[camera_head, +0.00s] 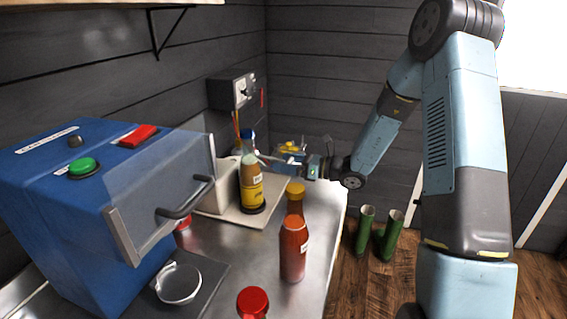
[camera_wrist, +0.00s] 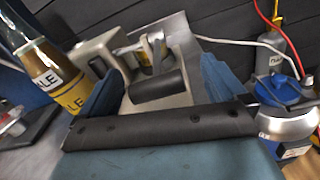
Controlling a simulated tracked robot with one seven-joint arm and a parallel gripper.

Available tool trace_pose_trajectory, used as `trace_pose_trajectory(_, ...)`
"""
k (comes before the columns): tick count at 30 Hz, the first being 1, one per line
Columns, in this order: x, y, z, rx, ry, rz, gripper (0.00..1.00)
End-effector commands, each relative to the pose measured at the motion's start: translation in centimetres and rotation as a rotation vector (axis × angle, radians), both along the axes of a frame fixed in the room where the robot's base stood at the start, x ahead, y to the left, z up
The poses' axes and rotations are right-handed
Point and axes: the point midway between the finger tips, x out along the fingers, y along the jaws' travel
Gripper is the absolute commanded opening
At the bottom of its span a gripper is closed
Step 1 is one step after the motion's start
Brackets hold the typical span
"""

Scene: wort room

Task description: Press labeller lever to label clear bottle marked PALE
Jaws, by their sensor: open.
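The bottle marked PALE (camera_head: 251,184) stands upright on a beige board, with a white tag and a yellow label on it. In the wrist view the bottle (camera_wrist: 52,75) is at the left edge, its tag partly cut off. The pale box-shaped labeller (camera_head: 217,199) stands beside it, partly hidden by the bottle. Its lever (camera_wrist: 158,84) has a dark cylindrical grip in the wrist view. My gripper (camera_head: 291,166) is behind and right of the bottle. In the wrist view its blue fingers (camera_wrist: 160,88) are spread on either side of the lever grip; contact cannot be told.
A blue machine (camera_head: 95,185) with a clear hood fills the left. A red bottle (camera_head: 293,250), a yellow-capped bottle (camera_head: 295,200) and a red cap (camera_head: 253,302) are along the counter's front. A metal canister with a blue top (camera_wrist: 287,121) is right of my gripper.

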Motion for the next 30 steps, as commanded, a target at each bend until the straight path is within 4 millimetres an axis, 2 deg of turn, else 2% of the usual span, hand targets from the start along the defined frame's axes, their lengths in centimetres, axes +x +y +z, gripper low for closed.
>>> trace_pose_trajectory(12,0.25,0.72,-0.01,0.0,0.0,-0.001,0.98)
trace_pose_trajectory(30,0.39,0.6,0.01,-0.001,-0.001,-0.004,0.41)
